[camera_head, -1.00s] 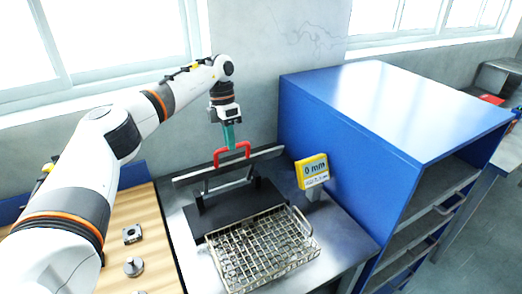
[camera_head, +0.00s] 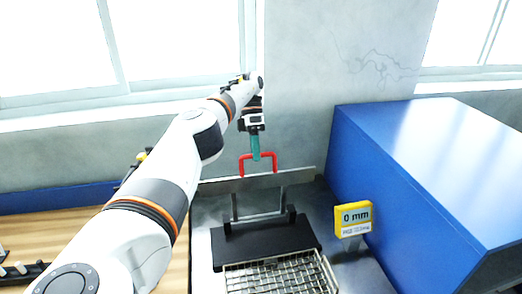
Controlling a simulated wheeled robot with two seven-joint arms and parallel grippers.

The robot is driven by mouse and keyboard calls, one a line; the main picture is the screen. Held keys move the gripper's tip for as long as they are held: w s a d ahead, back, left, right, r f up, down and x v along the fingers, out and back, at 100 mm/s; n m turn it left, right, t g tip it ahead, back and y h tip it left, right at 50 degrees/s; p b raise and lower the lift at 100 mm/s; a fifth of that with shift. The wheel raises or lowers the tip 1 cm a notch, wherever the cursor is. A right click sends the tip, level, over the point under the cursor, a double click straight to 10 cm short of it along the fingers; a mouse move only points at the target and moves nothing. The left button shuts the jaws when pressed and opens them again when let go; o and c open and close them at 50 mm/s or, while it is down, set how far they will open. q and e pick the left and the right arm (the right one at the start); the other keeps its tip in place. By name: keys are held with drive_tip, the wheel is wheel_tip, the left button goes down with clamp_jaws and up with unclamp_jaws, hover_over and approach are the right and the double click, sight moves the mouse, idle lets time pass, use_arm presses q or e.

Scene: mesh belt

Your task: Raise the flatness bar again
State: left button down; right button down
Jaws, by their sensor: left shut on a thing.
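The flatness bar (camera_head: 220,186) is a long grey bar with a red handle (camera_head: 273,158) on top. It stands on a black stand (camera_head: 265,241) with two grey uprights, slightly tilted in the picture. My left gripper (camera_head: 256,156), with teal fingers, comes down from above and is shut on the middle of the red handle. A yellow gauge (camera_head: 354,217) to the right reads "0 mm". The mesh belt (camera_head: 280,277) lies in front of the stand, cut off by the bottom edge. My right gripper is not in view.
A large blue cabinet (camera_head: 405,160) stands to the right. A wooden tabletop (camera_head: 60,236) with small dark parts is at the left. A grey wall and windows are behind the bar.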

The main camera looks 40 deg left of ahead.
use_arm(q)
drive_tip(key=shift+a+f, duration=0.1)
drive_tip(key=shift+f, duration=0.3)
drive_tip(key=c, duration=1.6)
unclamp_jaws()
drive_tip(key=shift+o, duration=0.7)
drive_tip(key=shift+w+a+f, duration=0.15)
drive_tip(key=shift+w+a, duration=0.1)
drive_tip(key=shift+w, duration=0.05)
wheel_tip(320, 180, up, 10)
drive_tip(key=p, duration=0.6)
drive_tip(key=shift+s+d, duration=0.1)
